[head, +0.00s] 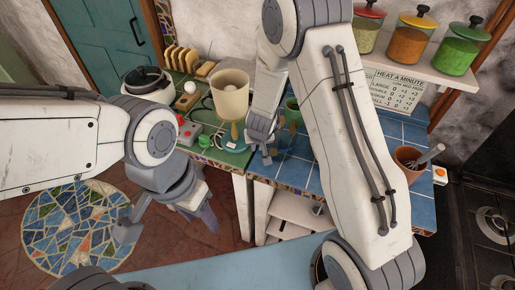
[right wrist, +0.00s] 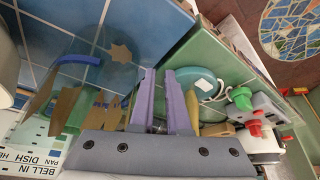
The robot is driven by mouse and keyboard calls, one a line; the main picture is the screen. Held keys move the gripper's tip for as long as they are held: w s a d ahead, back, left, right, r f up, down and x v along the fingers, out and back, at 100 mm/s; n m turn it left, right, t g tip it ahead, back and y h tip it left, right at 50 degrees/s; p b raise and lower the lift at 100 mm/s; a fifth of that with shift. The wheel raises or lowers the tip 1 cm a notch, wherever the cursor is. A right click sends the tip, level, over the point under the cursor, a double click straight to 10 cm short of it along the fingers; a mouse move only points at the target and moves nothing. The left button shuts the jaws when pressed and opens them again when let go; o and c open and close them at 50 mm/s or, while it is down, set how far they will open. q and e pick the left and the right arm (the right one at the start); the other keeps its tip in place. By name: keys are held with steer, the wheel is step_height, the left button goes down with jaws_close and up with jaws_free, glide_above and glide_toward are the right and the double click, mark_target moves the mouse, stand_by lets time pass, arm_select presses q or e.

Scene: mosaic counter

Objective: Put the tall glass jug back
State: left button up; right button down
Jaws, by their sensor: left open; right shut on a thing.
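The tall glass jug (right wrist: 88,84) is see-through and hard to make out. In the right wrist view it shows as a clear shape with brownish patches and a blue curved edge, left of the fingers. My right gripper (right wrist: 163,100) is shut on it; exactly where the fingers grip is unclear. In the head view my right gripper (head: 264,150) is over the counter, near the seam between green and blue tiles, partly hidden by my arm. I cannot tell whether the jug touches the counter. My left gripper (head: 168,228) is open and empty, in front of the counter.
A cream lamp (head: 230,92) stands close left of my right gripper. A grey box with red knobs (head: 188,130) is further left. A shelf (head: 418,68) carries lidded jars.

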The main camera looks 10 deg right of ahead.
steer(key=shift+f, duration=0.1)
steer(key=c, duration=0.9)
jaws_free()
